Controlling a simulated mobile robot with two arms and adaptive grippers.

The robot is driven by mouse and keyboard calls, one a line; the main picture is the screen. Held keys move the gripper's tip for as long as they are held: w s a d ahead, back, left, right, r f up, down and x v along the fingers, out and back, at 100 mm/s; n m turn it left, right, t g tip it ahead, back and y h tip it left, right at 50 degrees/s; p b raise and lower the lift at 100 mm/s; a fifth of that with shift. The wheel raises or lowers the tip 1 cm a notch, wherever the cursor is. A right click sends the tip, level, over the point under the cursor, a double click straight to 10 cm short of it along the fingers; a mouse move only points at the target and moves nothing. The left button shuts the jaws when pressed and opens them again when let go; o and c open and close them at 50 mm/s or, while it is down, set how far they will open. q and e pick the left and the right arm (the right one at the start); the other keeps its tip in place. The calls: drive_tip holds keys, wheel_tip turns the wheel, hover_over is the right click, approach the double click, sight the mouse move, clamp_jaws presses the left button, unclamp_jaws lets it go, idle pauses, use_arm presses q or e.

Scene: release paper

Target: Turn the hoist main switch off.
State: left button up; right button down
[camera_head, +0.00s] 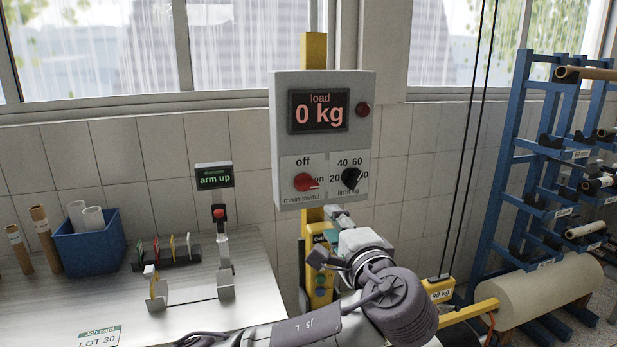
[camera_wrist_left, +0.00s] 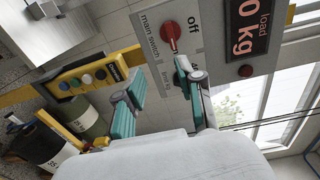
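The grey hoist control box (camera_head: 284,140) hangs on a yellow post. Its main switch, a red knob (camera_head: 305,182), points right towards "on", with "off" printed above it. The knob also shows in the left wrist view (camera_wrist_left: 170,34), past the fingertips. Beside it is the black limit knob (camera_head: 350,178), partly hidden by a finger in the wrist view. My left gripper (camera_head: 334,234) is below the box in the head view. My right gripper is not in view.
A yellow button panel (camera_head: 319,287) is on the post behind my left gripper. A bench (camera_head: 190,319) with a blue bin (camera_head: 88,243) and an "arm up" display (camera_head: 214,180) stands left. A blue rack (camera_head: 507,180) and a large roll (camera_head: 545,291) stand right.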

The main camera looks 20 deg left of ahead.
sight(308, 188)
use_arm(q)
drive_tip(key=r+p+x, duration=0.1)
drive_tip(key=p+x, duration=0.1)
drive_tip(key=x, duration=0.2)
drive_tip(key=p+x, duration=0.2)
drive_tip(key=x, duration=0.1)
drive_tip(key=a+r+p+x, duration=0.1)
drive_tip(key=x, duration=0.3)
drive_tip(key=shift+a+r+p, duration=0.1)
drive_tip(key=shift+r+p, duration=0.2)
drive_tip(key=shift+p, duration=0.1)
drive_tip(key=shift+w+a+f, duration=0.2)
drive_tip(key=shift+w+a, duration=0.15)
drive_tip(key=shift+w, duration=0.25)
clamp_jaws()
